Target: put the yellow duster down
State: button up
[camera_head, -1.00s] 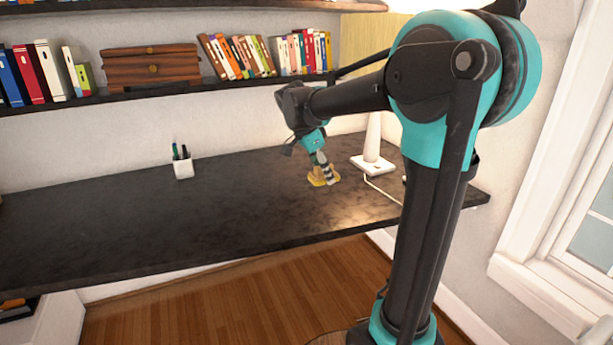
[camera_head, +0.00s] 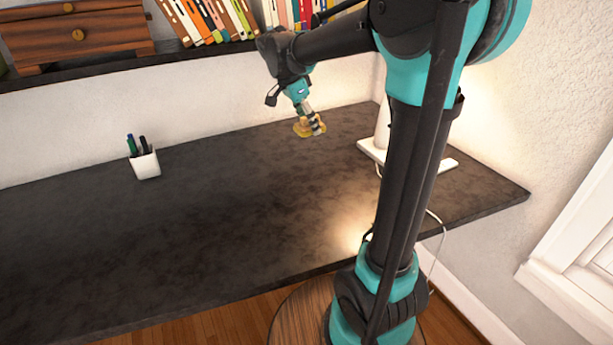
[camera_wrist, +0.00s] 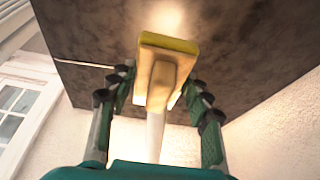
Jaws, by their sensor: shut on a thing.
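The yellow duster (camera_head: 301,129) is at the back right part of the dark desk (camera_head: 230,215), low over or on its surface; I cannot tell whether it touches. My gripper (camera_head: 313,123) points down and is shut on it. In the wrist view the duster (camera_wrist: 169,44) shows a yellow edge and a paler body between the fingers of my gripper (camera_wrist: 160,88). A pale upright piece below it in that view may be its handle or the lamp behind; I cannot tell.
A white lamp base (camera_head: 371,150) with a cord stands right of the duster, partly behind my arm. A white pen cup (camera_head: 147,165) stands to the left. A shelf above holds books (camera_head: 207,18) and a wooden drawer box (camera_head: 80,38). The desk's middle and front are clear.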

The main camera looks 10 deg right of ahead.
aim_at(312, 182)
jog(key=shift+w+f, duration=0.1)
jog(key=shift+f, duration=0.15)
notch_tip(312, 182, down, 20)
jog(key=shift+r, duration=0.25)
jog(key=o, duration=1.5)
jog(key=shift+f, duration=0.1)
jog(key=shift+c, duration=0.2)
jog(key=v, duration=1.2)
